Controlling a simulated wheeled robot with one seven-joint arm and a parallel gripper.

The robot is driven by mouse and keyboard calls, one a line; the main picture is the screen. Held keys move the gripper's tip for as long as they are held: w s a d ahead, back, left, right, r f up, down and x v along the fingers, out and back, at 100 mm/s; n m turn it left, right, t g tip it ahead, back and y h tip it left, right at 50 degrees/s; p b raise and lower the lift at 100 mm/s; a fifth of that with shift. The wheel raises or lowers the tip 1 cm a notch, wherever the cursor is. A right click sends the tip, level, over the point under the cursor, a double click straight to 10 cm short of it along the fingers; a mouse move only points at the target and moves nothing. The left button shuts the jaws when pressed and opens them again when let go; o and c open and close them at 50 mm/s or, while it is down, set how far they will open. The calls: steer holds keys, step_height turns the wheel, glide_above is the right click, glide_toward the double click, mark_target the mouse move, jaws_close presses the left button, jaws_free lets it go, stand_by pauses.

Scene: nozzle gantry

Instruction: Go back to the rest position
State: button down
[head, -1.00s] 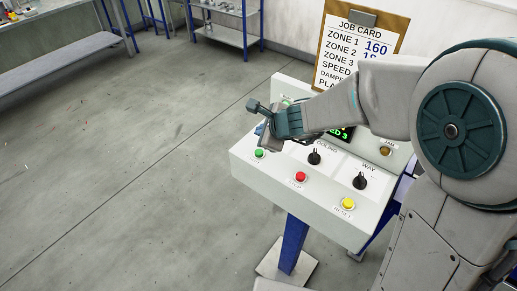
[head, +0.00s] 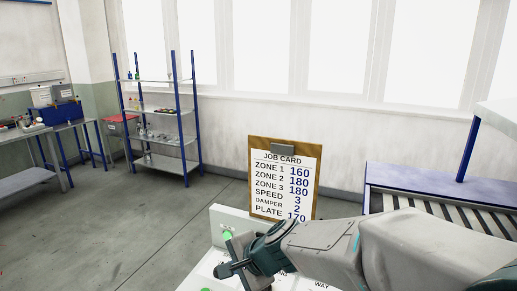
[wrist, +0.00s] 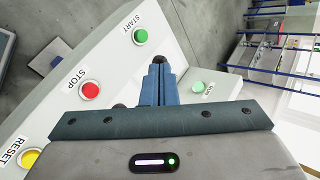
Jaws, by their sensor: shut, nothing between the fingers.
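My gripper (head: 228,268) is at the bottom of the head view, above the pale control panel (head: 232,216). In the wrist view its blue fingers (wrist: 158,66) are together, with nothing between them. They point across the panel, between the green START button (wrist: 140,36) and a green lit lamp (wrist: 197,87). I cannot tell the exact height of the fingertips over the panel. My forearm stretches in from the lower right and hides much of the panel in the head view.
The red STOP button (wrist: 90,89) and yellow RESET button (wrist: 30,158) lie left of the fingers. A clipboard job card (head: 284,180) stands behind the panel. A roller conveyor (head: 430,205) is at right, blue-posted shelves (head: 160,115) at back left. Floor at left is clear.

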steer(key=s+d+n+h, duration=0.3)
steer(key=s+d+n, duration=0.2)
steer(key=d, duration=0.5)
steer(key=s+d+n+g+h, duration=0.1)
steer(key=s+d+n+h, duration=0.3)
steer(key=s+d, duration=0.5)
steer(key=shift+s+d+r+n, duration=0.25)
steer(key=shift+d+n, duration=0.25)
steer(key=shift+d, duration=0.7)
